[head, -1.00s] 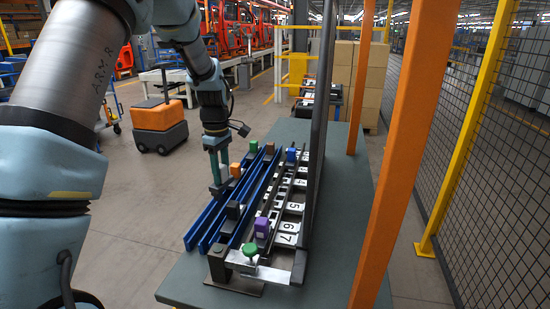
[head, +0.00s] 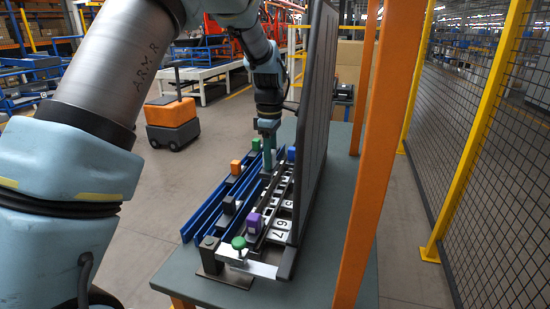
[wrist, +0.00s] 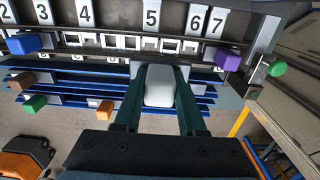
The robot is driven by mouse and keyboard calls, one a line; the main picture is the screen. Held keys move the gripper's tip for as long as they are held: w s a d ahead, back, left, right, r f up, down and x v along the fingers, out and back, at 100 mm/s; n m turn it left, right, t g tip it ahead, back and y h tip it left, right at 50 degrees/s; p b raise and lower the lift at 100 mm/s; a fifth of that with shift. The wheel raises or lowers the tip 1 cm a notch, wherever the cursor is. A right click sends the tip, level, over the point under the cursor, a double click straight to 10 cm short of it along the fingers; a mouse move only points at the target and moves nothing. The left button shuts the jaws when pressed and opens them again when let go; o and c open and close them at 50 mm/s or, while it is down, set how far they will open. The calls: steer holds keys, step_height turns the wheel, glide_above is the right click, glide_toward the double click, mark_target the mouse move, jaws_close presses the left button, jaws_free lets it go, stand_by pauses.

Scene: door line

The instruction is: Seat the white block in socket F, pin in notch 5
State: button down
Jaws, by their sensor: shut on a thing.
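My gripper (wrist: 160,72) is shut on the white block (wrist: 159,88), which sits between its two green fingers in the wrist view. A gap to the row cannot be judged. In the head view my gripper (head: 267,163) is over the far part of the rails, and the white block is hidden there. No socket letters are readable, and I cannot tell a pin on the block.
A purple block (wrist: 228,59) and a blue block (wrist: 24,43) stand on the numbered line. Brown, green and orange (wrist: 105,106) blocks sit on the blue rails. A green knob (head: 238,243) is at the near end. A tall dark panel (head: 315,110) and orange post (head: 370,150) stand right.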

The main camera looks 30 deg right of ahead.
step_height(320, 180, down, 6)
steer(key=b, duration=0.5)
steer(key=shift+f, duration=0.2)
steer(key=shift+w, duration=0.1)
